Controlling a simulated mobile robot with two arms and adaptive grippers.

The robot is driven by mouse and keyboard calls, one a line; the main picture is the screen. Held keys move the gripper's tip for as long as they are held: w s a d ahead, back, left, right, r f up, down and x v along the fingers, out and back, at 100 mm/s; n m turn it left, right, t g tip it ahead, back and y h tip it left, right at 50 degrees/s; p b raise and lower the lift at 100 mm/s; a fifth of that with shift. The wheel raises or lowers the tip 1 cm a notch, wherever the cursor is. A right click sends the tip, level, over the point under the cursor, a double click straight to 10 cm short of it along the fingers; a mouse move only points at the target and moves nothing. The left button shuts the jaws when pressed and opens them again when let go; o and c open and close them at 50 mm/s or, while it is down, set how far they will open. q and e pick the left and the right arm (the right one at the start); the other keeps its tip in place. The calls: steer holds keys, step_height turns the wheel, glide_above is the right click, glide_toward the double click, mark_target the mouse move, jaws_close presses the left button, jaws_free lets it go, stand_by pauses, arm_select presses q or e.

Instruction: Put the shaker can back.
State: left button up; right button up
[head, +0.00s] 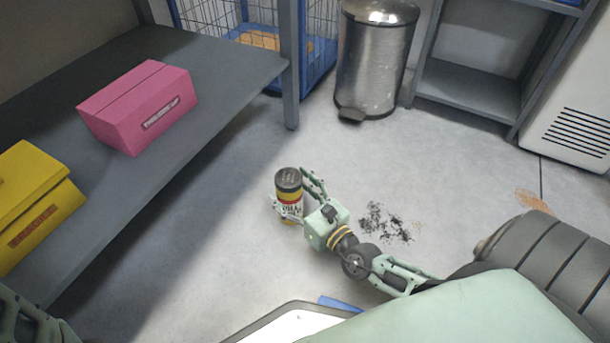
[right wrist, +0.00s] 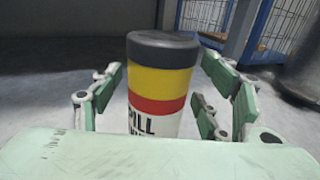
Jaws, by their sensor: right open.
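The shaker can (head: 289,190) has a dark lid, yellow and red bands and a white lower part. It stands upright on the floor in the head view, and shows in the right wrist view (right wrist: 162,85) between the fingers. My right gripper (head: 297,199) is open around the can, with fingers on both sides of it. In the right wrist view the right gripper (right wrist: 165,100) shows gaps between its fingers and the can. The can's lower end is hidden behind the gripper's palm in that view. Part of my left arm shows at the lower left corner of the head view; its fingertips are out of view.
A grey shelf (head: 215,65) at the left holds a pink box (head: 140,105) and a yellow box (head: 35,205). Dark spilled bits (head: 385,222) lie on the floor right of the gripper. A metal bin (head: 372,60) stands behind, beside a blue wire crate (head: 318,55). A grey rack (head: 470,88) is at the back right.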

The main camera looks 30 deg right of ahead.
steer(key=s+d+p, duration=0.1)
steer(key=s+p, duration=0.3)
steer(key=s, duration=0.7)
steer(key=shift+s+d, duration=0.25)
